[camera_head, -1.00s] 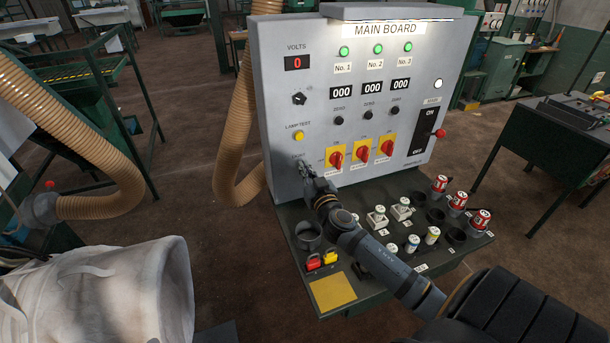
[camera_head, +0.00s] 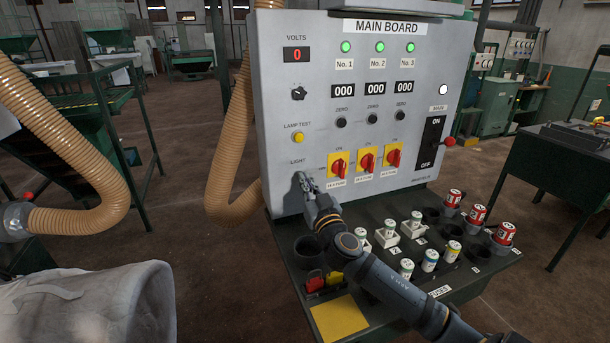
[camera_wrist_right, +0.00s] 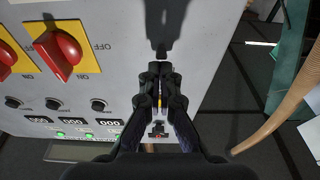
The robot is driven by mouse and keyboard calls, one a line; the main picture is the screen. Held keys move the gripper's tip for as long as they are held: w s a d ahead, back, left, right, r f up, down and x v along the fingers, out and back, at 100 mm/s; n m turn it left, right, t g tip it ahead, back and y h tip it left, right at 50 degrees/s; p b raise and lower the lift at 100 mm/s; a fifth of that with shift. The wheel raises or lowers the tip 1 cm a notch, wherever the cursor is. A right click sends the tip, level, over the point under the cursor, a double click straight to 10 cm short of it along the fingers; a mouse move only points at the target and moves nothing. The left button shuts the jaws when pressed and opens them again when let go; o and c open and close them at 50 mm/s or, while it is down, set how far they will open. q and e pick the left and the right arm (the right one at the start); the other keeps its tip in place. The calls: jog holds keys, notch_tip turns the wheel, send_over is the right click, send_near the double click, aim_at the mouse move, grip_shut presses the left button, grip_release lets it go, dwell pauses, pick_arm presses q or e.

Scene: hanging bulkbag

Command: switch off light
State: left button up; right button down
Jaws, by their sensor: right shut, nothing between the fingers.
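The grey main board (camera_head: 275,120) stands upright in the head view. The word LIGHT (camera_head: 297,161) is printed at its lower left, under the yellow lamp test button (camera_head: 299,138). My right gripper (camera_head: 304,184) is just below that label, close to the board face. Its fingers are shut with nothing held; in the right wrist view the fingertips (camera_wrist_right: 160,68) meet in front of the panel. The light switch itself cannot be made out; the gripper and its dark shadow cover that spot. I cannot tell whether the tips touch the board. My left gripper is not in view.
Red rotary switches (camera_head: 366,161) on yellow plates sit right of the gripper. A dark main switch (camera_head: 431,143) is farther right. Below is a shelf (camera_head: 288,232) with several fuses and a yellow pad (camera_head: 338,318). A ribbed hose (camera_head: 233,150) hangs left.

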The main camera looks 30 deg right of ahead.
notch_tip(320, 180, up, 10)
jog(key=shift+f, duration=0.1)
dwell(0.7)
